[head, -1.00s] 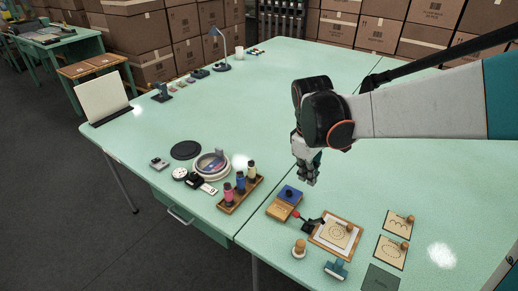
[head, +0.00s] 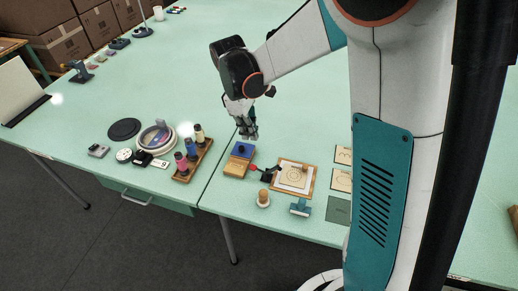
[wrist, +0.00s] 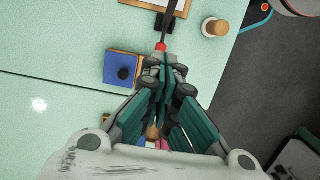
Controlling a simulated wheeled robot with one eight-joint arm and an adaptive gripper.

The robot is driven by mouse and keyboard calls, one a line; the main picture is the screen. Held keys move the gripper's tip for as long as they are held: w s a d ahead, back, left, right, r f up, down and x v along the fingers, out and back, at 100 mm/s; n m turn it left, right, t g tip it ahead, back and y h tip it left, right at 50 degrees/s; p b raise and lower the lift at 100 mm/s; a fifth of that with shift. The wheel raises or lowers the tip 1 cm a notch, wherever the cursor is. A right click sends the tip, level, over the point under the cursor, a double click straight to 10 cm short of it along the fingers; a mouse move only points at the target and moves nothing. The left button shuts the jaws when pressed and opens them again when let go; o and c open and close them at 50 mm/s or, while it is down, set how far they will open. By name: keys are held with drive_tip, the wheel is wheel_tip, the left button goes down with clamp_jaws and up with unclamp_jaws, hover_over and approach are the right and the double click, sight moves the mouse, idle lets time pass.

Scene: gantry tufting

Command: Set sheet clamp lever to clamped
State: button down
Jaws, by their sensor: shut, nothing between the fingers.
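The sheet clamp lever is a black arm with a red knob (head: 254,168), standing at the left edge of a wooden-framed board (head: 306,190) with a white sheet. In the wrist view the red knob (wrist: 161,47) lies just beyond my fingertips, with the dark lever (wrist: 169,20) running away from it to the board (wrist: 200,8). My gripper (head: 248,135) is shut and empty, pointing down above the table behind the blue pad. In the wrist view its fingers (wrist: 168,72) are together and cover part of the scene. I cannot tell whether the knob touches them.
A blue pad (head: 241,149) and a tan block (head: 236,167) sit left of the lever. A round wooden-handled stamp (head: 263,198) and a teal stamp (head: 300,208) stand in front. A rack of thread spools (head: 193,160) is further left. My arm hides the right side.

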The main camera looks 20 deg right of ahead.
drive_tip(key=b, duration=0.3)
approach(267, 171)
drive_tip(key=shift+w+a+f, duration=0.35)
drive_tip(key=shift+a+f, duration=0.15)
drive_tip(key=shift+a, duration=0.05)
drive_tip(key=shift+w+a+f, duration=0.4)
drive_tip(key=shift+a+f, duration=0.1)
drive_tip(key=shift+a, duration=0.05)
drive_tip(key=shift+s+d+f+b, duration=0.8)
drive_tip(key=shift+d+f, duration=0.1)
drive_tip(key=shift+d, duration=0.2)
drive_tip(key=shift+s+d+f, duration=0.2)
drive_tip(key=shift+d, duration=0.1)
drive_tip(key=shift+w, duration=0.1)
